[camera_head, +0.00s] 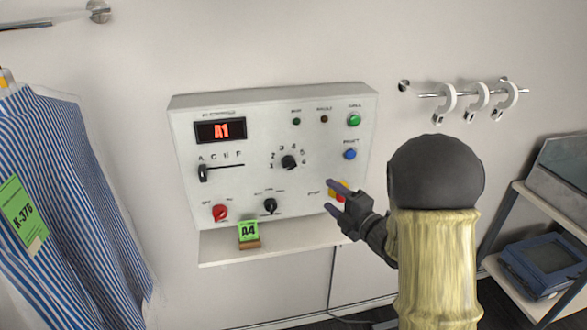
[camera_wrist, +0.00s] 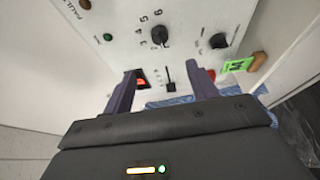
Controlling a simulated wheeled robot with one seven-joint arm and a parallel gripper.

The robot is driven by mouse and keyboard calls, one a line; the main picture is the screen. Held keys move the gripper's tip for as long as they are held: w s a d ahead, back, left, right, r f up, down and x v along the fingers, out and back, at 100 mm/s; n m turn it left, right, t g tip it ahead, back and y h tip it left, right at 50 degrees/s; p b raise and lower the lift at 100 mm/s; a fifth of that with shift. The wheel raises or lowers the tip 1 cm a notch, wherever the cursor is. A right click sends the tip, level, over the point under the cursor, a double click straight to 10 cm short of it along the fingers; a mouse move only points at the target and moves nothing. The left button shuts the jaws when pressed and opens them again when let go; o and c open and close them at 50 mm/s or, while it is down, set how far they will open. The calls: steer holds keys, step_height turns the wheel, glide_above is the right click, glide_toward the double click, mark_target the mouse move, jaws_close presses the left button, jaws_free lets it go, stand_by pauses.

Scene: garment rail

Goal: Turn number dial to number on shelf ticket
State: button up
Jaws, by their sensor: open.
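The number dial (camera_head: 289,162) is a black knob on the white control panel, with numbers in an arc around it; its pointer direction is too small to tell. It also shows in the wrist view (camera_wrist: 159,36), beyond my fingers. The red display (camera_head: 220,131) reads A1. The green shelf ticket (camera_head: 248,231) reads A4 and stands in a small brown holder on the shelf below the panel. My gripper (camera_head: 330,196) is open and empty, in front of the panel's lower right, apart from the dial. Its two fingers (camera_wrist: 165,82) are spread in the wrist view.
The panel also has a letter slider (camera_head: 203,174), a red knob (camera_head: 220,213), a lower black knob (camera_head: 270,206), and green (camera_head: 354,120) and blue (camera_head: 350,154) buttons. A striped garment (camera_head: 75,190) hangs at left. Hooks (camera_head: 478,96) and a rack (camera_head: 530,235) are at right.

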mark_target(293, 167)
steer(key=p+x, duration=0.6)
steer(key=x, duration=1.1)
steer(key=shift+w+a+p, duration=0.1)
steer(key=shift+a+p, duration=0.15)
steer(key=shift+p, duration=0.15)
steer(key=shift+c, duration=0.2)
steer(key=c, duration=0.9)
